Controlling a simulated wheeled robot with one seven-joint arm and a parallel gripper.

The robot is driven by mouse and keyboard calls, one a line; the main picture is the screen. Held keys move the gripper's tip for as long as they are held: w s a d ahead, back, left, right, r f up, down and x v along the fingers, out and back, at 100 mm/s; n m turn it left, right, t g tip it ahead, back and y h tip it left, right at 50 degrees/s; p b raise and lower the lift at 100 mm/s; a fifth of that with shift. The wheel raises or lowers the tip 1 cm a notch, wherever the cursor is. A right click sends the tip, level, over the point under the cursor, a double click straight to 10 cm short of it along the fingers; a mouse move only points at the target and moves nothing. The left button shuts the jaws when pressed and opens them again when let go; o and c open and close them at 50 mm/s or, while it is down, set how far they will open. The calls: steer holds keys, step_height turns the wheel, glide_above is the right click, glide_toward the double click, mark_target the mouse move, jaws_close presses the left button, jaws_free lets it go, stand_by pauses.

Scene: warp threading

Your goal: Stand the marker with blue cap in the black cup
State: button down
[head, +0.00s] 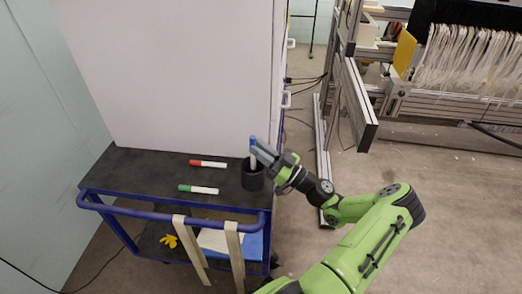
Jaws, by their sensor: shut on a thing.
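The black cup (253,180) stands upright near the right end of the dark cart top. The marker with blue cap (253,162) is upright, cap up, at the cup's mouth, with its white body partly showing above the rim. Its lower end is hidden, so I cannot tell whether it touches the cup's bottom. My gripper (260,151) comes in from the right, just above the cup, and is shut on the marker near its blue cap.
A red-capped marker (208,164) and a green-capped marker (198,189) lie on the cart top (130,175) left of the cup. A large white panel (180,80) rises behind. A blue rail (160,211) runs along the cart's front. A metal loom frame (360,100) stands to the right.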

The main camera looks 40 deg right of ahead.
steer(key=c, duration=1)
jaws_free()
steer(key=p+v, duration=0.1)
steer(key=v, duration=1.5)
steer(key=shift+a, duration=0.1)
